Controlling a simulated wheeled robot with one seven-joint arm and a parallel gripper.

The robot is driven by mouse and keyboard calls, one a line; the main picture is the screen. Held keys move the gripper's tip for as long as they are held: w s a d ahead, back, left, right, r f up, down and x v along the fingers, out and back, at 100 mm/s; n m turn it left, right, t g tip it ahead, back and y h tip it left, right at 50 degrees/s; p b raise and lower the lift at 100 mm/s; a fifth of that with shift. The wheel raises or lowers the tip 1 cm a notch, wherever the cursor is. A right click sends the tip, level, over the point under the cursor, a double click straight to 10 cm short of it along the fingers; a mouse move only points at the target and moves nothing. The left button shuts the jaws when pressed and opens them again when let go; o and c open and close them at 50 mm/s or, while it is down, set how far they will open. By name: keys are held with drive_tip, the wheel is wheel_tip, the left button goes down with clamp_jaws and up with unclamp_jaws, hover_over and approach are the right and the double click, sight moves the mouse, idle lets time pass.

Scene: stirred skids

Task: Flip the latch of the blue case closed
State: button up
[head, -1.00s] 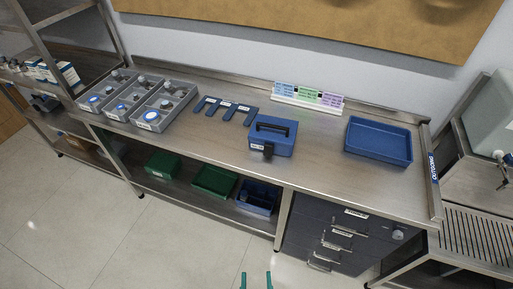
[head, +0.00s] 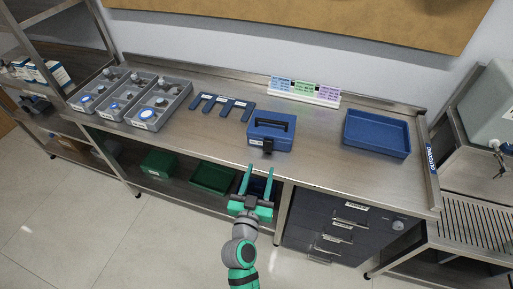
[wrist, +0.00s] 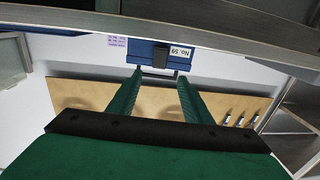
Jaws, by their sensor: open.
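The blue case (head: 271,131) stands on the steel bench with its lid down and a black handle on top. Its black latch (head: 267,146) is at the middle of the front, beside a white label; whether it is flipped out or flat is too small to tell. In the wrist view the case (wrist: 145,58) shows its front with the latch (wrist: 160,54) and a "No. 59" label. My gripper (head: 260,168) is open and empty, in front of the bench edge and short of the case. In the wrist view its green fingers (wrist: 157,72) point toward the latch, apart from it.
A blue tray (head: 377,134) stands to the right, and grey bins (head: 160,104) stand to the left. Blue flat brackets (head: 222,106) lie left of the case. A card holder (head: 303,92) stands behind. The bench in front of the case is clear.

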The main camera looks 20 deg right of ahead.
sight(268, 144)
drive_tip(key=x, duration=1.1)
drive_tip(key=shift+w+d+r, duration=0.1)
drive_tip(key=shift+r, duration=0.05)
drive_tip(key=c, duration=1.1)
